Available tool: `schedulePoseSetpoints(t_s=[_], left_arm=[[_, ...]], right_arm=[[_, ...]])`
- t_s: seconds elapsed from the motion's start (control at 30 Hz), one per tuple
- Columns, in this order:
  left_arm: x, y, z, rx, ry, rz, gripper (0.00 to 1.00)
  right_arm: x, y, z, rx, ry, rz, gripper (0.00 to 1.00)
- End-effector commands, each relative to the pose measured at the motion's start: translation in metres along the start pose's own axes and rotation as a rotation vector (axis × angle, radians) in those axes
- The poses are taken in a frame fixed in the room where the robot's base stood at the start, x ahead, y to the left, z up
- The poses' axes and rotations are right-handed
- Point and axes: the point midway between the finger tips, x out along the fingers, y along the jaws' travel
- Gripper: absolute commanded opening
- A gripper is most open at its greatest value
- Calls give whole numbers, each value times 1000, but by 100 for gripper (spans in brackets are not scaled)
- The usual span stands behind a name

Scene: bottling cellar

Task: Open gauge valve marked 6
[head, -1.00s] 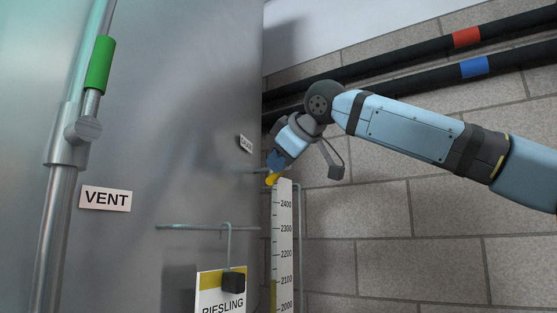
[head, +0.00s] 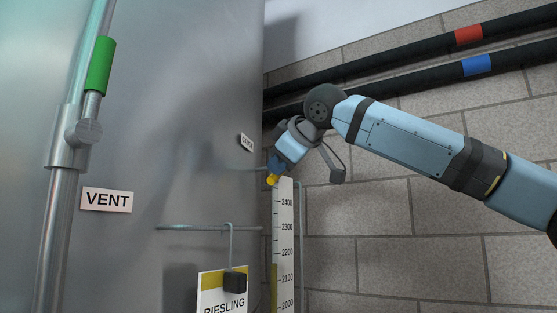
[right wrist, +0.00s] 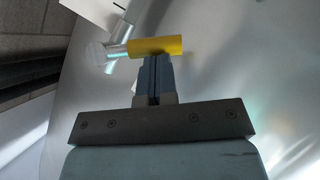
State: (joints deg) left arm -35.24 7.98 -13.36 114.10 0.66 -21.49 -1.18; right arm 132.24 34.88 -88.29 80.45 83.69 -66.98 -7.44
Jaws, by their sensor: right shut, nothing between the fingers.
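The gauge valve's yellow handle (head: 272,180) shows at the top of the level gauge (head: 284,230), beside the tank's right edge. In the right wrist view the yellow handle (right wrist: 157,46) lies across the picture, with a silver valve body (right wrist: 118,50) at its left end. My right gripper (head: 275,163) is right at the handle. Its fingers (right wrist: 154,62) are shut and empty, and their tips meet the handle's near edge in the picture; I cannot tell whether they press on it. No number 6 is readable. My left gripper is out of view.
A small tilted label (head: 247,142) is on the tank, too small to read surely. A VENT sign (head: 106,199), a green-handled pipe (head: 97,65) and a hanging RIESLING sign (head: 222,290) are to the left. Dark pipes (head: 400,80) run along the block wall behind my arm.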

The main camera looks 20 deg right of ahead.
Motion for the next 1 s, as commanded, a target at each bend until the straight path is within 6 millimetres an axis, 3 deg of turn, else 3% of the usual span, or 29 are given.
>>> schedulePoseSetpoints(t_s=[0.53,1.0], left_arm=[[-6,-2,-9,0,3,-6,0],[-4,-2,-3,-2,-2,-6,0]], right_arm=[[7,-4,9,-113,-2,73,0],[23,-9,33,-439,-3,291,0]])
